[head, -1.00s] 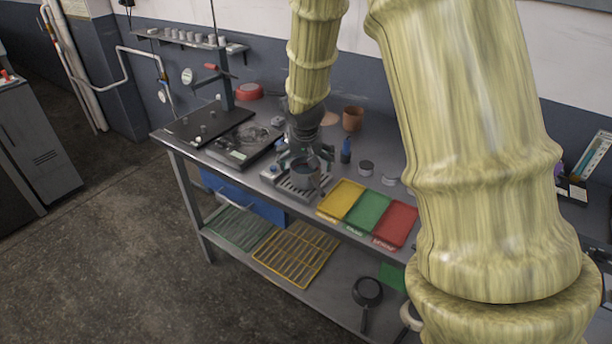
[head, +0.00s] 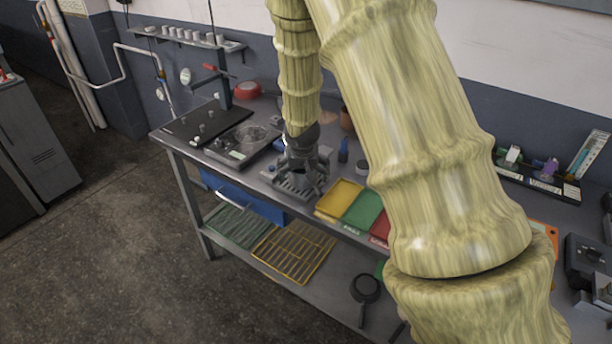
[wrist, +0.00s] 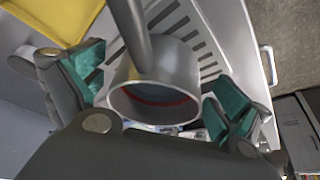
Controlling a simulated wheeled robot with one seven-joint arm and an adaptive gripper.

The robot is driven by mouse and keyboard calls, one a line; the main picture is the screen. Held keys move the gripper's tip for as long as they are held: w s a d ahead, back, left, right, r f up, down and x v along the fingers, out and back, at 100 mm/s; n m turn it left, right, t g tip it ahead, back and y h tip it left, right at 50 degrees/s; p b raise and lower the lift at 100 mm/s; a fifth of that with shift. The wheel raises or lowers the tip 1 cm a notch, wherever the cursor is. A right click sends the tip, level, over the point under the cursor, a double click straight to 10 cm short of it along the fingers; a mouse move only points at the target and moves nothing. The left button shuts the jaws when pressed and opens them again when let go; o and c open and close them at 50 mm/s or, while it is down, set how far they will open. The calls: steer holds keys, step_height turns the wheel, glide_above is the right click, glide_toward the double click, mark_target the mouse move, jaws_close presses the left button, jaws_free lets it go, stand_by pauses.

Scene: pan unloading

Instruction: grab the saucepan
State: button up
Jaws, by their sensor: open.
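The saucepan (wrist: 160,85) is a grey metal pot with a red ring inside and a long straight handle. In the wrist view it sits between my two teal-padded fingers, with its mouth towards the camera. My gripper (wrist: 165,96) is open, with one finger on each side of the saucepan. I cannot tell if either finger touches it. In the head view my gripper (head: 304,178) is down at the slotted metal rack on the workbench and mostly hides the saucepan.
Yellow (head: 340,198) and green (head: 362,209) trays lie right of the rack. A hot plate (head: 243,143) stands left. A blue bottle (head: 343,150) and small round tin (head: 362,167) stand behind the trays. A black frying pan (head: 366,288) is on the lower shelf.

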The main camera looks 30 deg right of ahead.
steer(key=shift+w+f, duration=0.1)
steer(key=shift+f, duration=0.2)
steer(key=c, duration=1.4)
steer(key=shift+o, duration=0.2)
steer(key=shift+r, duration=0.15)
